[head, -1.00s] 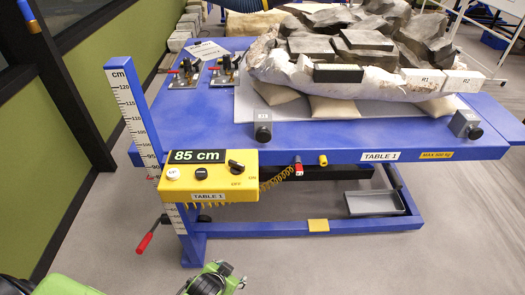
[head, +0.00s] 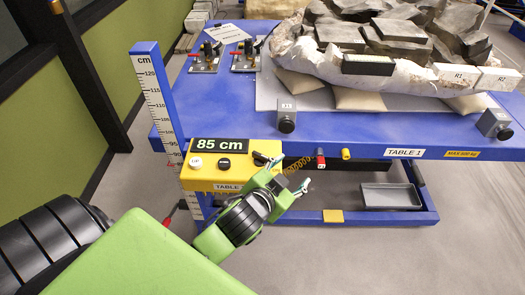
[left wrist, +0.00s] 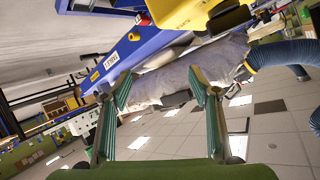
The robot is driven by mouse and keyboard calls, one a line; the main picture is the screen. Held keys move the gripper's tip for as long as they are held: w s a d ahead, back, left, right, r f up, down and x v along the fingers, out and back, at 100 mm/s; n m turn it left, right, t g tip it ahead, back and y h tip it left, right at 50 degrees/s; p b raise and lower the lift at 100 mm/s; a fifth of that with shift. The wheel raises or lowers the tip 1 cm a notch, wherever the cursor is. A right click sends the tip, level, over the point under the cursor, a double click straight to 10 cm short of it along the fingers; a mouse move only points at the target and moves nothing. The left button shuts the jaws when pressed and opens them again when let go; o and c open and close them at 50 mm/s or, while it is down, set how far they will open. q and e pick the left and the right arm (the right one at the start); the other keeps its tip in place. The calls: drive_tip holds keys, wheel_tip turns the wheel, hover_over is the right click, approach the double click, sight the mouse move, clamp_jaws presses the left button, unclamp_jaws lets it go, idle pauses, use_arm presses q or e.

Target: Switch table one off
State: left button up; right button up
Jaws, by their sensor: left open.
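The yellow control box (head: 215,178) of table one stands at the front left corner of the blue table (head: 345,130), with an "85 cm" display, a white UP button (head: 196,162) and a black button (head: 224,163). Its black rotary switch (head: 260,158) is partly behind my left gripper (head: 289,180); the OFF and ON labels are hidden, and I cannot tell its setting. The left gripper is open and empty, just in front of the box's right end. In the left wrist view, the box (left wrist: 180,14) and the black switch (left wrist: 228,18) show at the top, beyond the spread fingers.
A jacketed fossil block (head: 310,62) with dark stones lies on the table. Toggle clamps (head: 205,58) stand at the back left. A red plug (head: 320,158) and coiled yellow cable hang right of the box. A grey tray (head: 390,196) sits on the lower frame.

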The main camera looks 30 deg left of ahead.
use_arm(q)
drive_tip(key=w+d+r+m+t+h, duration=0.2)
drive_tip(key=w+d+r+m+t, duration=0.1)
drive_tip(key=r, duration=0.4)
drive_tip(key=w+d+r+m+t+h, duration=0.2)
drive_tip(key=d+r+m+h, duration=0.1)
drive_tip(key=r, duration=0.4)
drive_tip(key=w+d+r+m+t+h, duration=0.2)
drive_tip(key=w+d+r+t, duration=0.1)
drive_tip(key=r, duration=0.3)
drive_tip(key=s+d+r+m+g+h, duration=0.3)
drive_tip(key=d+m+g+h, duration=0.35)
drive_tip(key=m, duration=0.35)
drive_tip(key=s+d+r+m+g+h, duration=0.25)
drive_tip(key=d+m+g+h, duration=0.4)
drive_tip(key=m, duration=0.35)
drive_tip(key=m+g+y, duration=0.4)
drive_tip(key=g+y, duration=0.4)
drive_tip(key=y, duration=1.1)
hover_over(260, 155)
wheel_tip(260, 155, down, 14)
wheel_tip(260, 155, down, 13)
drive_tip(key=p, duration=0.4)
drive_tip(key=shift+w+f, duration=0.1)
drive_tip(key=shift+f, duration=0.1)
use_arm(e)
drive_tip(key=r, duration=0.4)
drive_tip(key=shift+s+a, duration=0.1)
drive_tip(key=shift+a, duration=0.3)
